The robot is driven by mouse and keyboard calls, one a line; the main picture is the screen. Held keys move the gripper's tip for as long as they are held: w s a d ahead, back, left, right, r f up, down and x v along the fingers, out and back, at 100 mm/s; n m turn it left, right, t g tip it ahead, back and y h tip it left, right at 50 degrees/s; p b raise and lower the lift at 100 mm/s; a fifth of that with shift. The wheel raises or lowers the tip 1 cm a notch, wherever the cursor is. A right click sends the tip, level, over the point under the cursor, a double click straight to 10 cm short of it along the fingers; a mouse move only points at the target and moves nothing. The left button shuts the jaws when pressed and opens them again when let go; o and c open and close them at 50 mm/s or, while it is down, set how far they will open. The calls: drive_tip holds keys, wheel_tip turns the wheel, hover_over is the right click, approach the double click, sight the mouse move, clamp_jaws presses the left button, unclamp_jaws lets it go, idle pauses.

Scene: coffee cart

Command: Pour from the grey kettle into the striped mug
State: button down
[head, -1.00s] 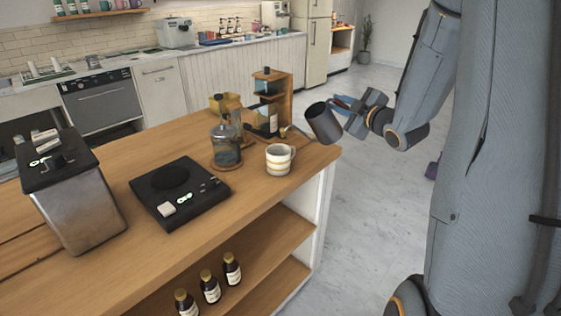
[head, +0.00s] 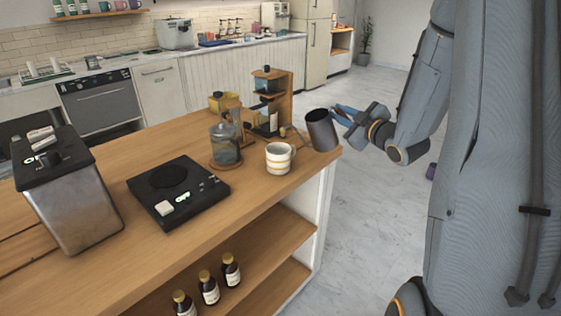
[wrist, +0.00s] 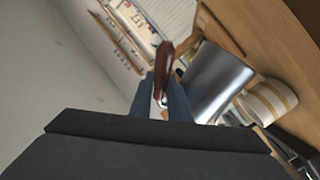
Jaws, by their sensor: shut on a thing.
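The grey kettle (head: 322,131) is a dark metal pot held near the counter's right end, close to upright with a slight tilt. My gripper (head: 341,112) is shut on the kettle from its right side. In the wrist view, my blue fingers (wrist: 165,98) close on its brown handle (wrist: 164,62), with the shiny kettle body (wrist: 217,80) beside it. The striped mug (head: 279,159), white with yellow bands, stands upright on the counter just left of the kettle; it also shows in the wrist view (wrist: 266,101).
A black scale (head: 178,192) and a metal bin (head: 68,203) occupy the left counter. Open floor lies right of the counter.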

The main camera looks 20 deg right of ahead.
wheel_tip(320, 180, down, 6)
drive_tip(key=m+b, duration=0.2)
drive_tip(key=m, duration=0.1)
drive_tip(key=shift+d+m+t+y+b, duration=0.3)
drive_tip(key=shift+d+t+b, duration=0.1)
drive_tip(key=shift+d, duration=0.05)
idle(0.5)
drive_tip(key=shift+r, duration=0.1)
drive_tip(key=shift+r+p, duration=1.75)
drive_tip(key=shift+r, duration=0.7)
